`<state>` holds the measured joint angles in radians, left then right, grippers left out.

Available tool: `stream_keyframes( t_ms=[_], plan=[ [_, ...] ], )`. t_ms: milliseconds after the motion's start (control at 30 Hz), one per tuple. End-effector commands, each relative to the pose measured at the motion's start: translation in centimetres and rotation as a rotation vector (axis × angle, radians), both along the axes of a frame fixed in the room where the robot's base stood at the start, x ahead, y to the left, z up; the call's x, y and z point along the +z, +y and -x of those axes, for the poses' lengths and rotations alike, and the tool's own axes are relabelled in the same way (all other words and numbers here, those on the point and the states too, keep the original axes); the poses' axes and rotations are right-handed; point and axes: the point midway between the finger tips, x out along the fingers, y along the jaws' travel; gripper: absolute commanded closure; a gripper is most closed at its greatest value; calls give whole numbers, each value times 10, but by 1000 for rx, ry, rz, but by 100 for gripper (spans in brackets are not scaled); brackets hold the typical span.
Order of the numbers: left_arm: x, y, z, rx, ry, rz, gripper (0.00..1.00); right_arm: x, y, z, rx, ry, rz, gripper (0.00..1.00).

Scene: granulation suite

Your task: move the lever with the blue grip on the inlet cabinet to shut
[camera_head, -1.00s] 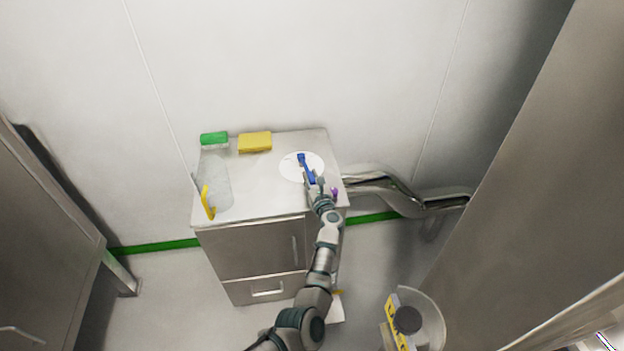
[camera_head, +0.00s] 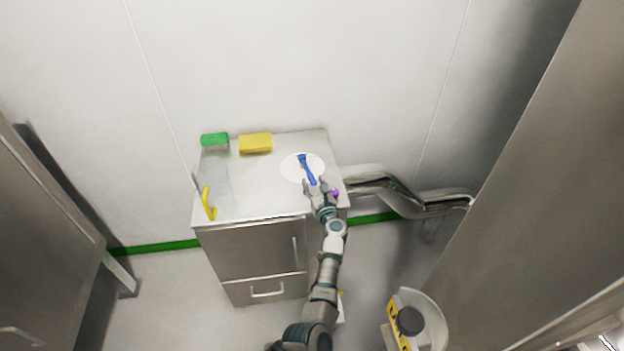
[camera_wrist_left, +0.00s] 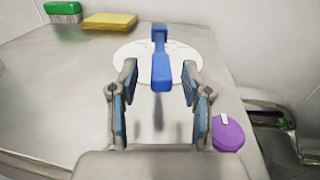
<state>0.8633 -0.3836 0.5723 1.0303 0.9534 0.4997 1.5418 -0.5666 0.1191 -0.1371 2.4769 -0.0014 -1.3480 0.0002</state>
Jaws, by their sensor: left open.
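The lever with the blue grip (camera_head: 307,169) stands on a round white plate (camera_head: 290,166) on top of the inlet cabinet (camera_head: 250,196). In the left wrist view the blue lever (camera_wrist_left: 161,66) points toward me, its near end between the tips of my open left gripper (camera_wrist_left: 160,80). The jaws stand apart on both sides and do not appear to touch it. In the head view my left gripper (camera_head: 319,187) is at the lever's near end. Markings on the plate are too small to read. My right gripper is not in view.
A green brush (camera_head: 214,139) and a yellow sponge (camera_head: 255,143) lie at the cabinet's back. A yellow handle (camera_head: 208,204) is at its front left. A purple knob (camera_wrist_left: 228,134) sits close right of my gripper. Metal pipes (camera_head: 385,187) run to the right.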

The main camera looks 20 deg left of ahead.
Motion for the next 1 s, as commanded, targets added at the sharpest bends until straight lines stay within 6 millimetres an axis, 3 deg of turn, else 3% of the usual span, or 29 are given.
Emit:
stream_keyframes(
  t_ms=[233,600,667,800,867,1000],
  plan=[
    [-1,-25,28,2,0,-5,52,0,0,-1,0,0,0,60],
    [-1,-32,33,0,1,-1,52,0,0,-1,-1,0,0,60],
    [-1,-31,33,0,1,-3,62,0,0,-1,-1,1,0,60],
    [3,-6,40,-19,24,-109,97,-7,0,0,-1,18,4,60],
    [8,16,47,-43,51,-224,100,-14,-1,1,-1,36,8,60],
    [24,66,75,-170,188,-647,100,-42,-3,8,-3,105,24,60]
  ],
)
